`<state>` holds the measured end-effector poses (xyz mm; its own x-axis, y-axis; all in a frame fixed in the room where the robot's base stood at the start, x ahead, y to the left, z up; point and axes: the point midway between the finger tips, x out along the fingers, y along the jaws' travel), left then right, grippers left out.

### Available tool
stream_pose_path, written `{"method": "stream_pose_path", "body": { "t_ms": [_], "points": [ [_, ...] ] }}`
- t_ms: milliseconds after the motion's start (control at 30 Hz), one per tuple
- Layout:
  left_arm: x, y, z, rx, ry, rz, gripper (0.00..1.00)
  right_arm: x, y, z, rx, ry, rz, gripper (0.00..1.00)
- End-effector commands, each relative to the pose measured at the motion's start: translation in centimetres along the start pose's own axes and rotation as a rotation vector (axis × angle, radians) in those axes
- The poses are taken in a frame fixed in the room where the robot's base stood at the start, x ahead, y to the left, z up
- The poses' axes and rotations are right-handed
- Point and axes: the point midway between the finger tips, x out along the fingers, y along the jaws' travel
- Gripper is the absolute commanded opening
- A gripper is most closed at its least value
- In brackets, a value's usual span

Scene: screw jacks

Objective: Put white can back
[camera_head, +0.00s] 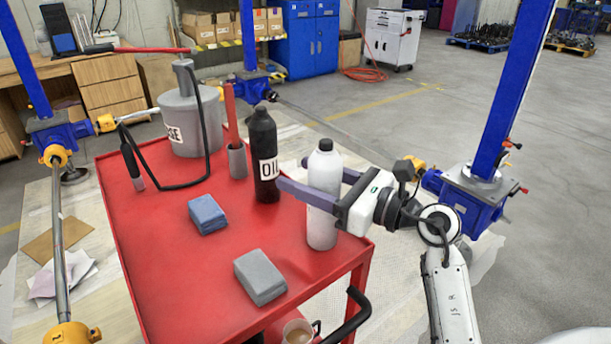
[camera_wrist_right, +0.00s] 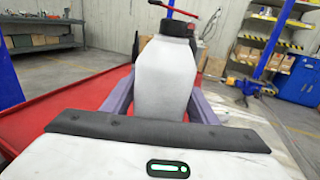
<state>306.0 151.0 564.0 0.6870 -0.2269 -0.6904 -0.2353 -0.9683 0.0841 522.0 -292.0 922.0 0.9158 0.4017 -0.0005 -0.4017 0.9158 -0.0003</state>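The white can (camera_head: 323,228), a pale bottle with a dark cap, is upright over the near right corner of the red cart top (camera_head: 165,285). I cannot tell whether its base touches the cart. My right gripper (camera_head: 305,185) has one finger on each side of it, and the tips reach past it. In the right wrist view the can (camera_wrist_right: 160,85) fills the room between the fingers (camera_wrist_right: 160,105), which appear to press on its sides. My left gripper is not in view.
A black oil bottle (camera_head: 264,150) stands just left of the can, close to a fingertip. A grey canister (camera_head: 190,125), a grey cup (camera_head: 237,160), a blue block (camera_head: 207,215) and a grey block (camera_head: 260,278) are also on the cart. A blue post (camera_head: 510,90) stands at right.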

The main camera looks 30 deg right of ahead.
Motion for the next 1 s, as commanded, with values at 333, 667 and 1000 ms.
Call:
{"method": "stream_pose_path", "body": {
  "t_ms": [333, 667, 1000],
  "points": [
    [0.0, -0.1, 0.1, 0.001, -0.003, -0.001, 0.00, 0.0, 0.0, 0.1, 0.001, -0.001, 0.000, 0.64],
    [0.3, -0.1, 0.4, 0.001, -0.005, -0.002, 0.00, -4.4, -0.1, 0.0, -0.002, 0.005, -0.002, 0.64],
    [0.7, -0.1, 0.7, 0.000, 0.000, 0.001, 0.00, -10.7, 0.0, 0.1, 0.001, 0.003, -0.001, 0.64]
  ]
}}
